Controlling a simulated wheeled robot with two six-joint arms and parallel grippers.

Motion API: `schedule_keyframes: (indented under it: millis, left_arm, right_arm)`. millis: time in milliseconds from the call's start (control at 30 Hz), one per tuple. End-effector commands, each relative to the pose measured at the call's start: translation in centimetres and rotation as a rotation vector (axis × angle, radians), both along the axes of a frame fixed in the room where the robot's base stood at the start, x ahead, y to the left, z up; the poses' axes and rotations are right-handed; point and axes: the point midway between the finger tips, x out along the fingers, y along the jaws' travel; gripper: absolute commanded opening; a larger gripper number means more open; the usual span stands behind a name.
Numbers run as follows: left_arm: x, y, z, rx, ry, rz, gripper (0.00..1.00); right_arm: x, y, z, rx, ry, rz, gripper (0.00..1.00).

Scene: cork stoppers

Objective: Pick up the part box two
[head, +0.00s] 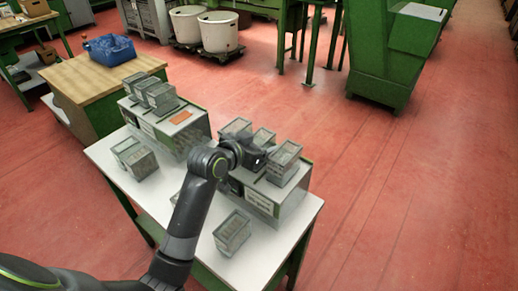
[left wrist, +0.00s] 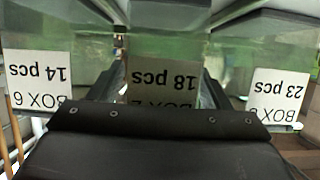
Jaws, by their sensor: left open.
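Part box two (left wrist: 165,72) is in the middle of the left wrist view, its label upside down, reading 18 pcs, with the box number partly hidden by my gripper. In the head view it appears to be the middle grey box (head: 263,136) of three on the right-hand case. My left gripper (head: 261,158) is open in front of it, and dark finger parts show on both sides of the label in the left wrist view. I cannot tell whether they touch it. My right gripper is not in view.
Box 6 (left wrist: 38,75) and a box marked 23 pcs (left wrist: 279,90) stand close on either side. The boxes rest on a grey case (head: 262,197) on a white table (head: 180,228). A loose box (head: 232,233) stands in front, and another case (head: 172,137) stands to the left.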

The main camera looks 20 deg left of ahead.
Motion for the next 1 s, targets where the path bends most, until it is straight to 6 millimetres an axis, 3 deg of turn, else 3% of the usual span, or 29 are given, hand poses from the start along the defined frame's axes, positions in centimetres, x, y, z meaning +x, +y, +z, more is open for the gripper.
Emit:
schedule_keyframes:
  millis: [167,567,800,1000]
  left_arm:
    - [0.0,0.0,0.0,0.000,0.000,0.000,0.68]
    - [0.0,0.0,0.0,0.000,-0.001,0.000,0.18]
    - [0.0,0.0,0.5,0.001,-0.003,-0.001,0.18]
    - [0.0,0.0,3.9,0.002,-0.008,-0.001,0.18]
  right_arm:
    - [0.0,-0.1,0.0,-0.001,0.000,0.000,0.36]
    - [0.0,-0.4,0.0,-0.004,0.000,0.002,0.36]
    - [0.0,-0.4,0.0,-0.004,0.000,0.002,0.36]
    - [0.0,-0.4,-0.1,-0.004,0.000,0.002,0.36]
